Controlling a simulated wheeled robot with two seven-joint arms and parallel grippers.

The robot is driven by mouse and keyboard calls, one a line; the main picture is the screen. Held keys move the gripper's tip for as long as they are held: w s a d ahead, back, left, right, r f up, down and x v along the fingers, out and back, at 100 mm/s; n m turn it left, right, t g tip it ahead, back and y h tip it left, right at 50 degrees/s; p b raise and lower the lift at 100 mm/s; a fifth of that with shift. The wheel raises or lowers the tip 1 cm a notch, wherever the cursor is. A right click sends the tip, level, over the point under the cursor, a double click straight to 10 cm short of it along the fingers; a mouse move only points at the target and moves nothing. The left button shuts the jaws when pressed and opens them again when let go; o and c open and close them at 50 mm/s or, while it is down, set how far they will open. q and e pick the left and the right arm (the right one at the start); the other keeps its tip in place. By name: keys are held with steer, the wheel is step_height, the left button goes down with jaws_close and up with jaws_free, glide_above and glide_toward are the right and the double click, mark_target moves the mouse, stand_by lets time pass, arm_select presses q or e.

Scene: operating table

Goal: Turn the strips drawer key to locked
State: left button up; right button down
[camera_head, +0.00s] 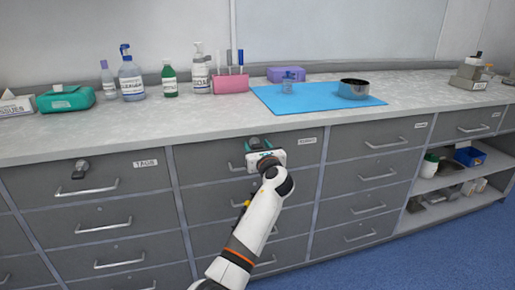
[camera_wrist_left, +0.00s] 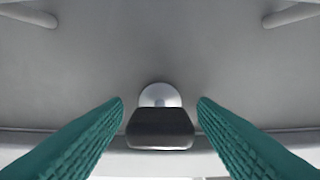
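The grey drawer front (camera_head: 226,154) at top centre has a label (camera_head: 307,141), too small to read surely. In the left wrist view, its silver round lock (camera_wrist_left: 160,94) holds a key with a dark, wide head (camera_wrist_left: 160,128). My left gripper (camera_head: 260,145) is at this drawer front and hides the key in the head view. In the left wrist view, the teal fingers of my left gripper (camera_wrist_left: 160,108) are open on both sides of the key head, with a gap on each side. My right gripper is not in view.
The left drawer, labelled TAGS, also has a lock with a key (camera_head: 80,170). Drawer handles (camera_head: 380,176) stick out. The counter (camera_head: 215,113) above carries bottles, a blue mat (camera_head: 320,104) and a metal bowl (camera_head: 353,89). An open shelf (camera_head: 445,180) is at the right.

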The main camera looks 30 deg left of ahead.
arm_select(q)
steer(key=c, duration=0.9)
steer(key=shift+c, duration=0.2)
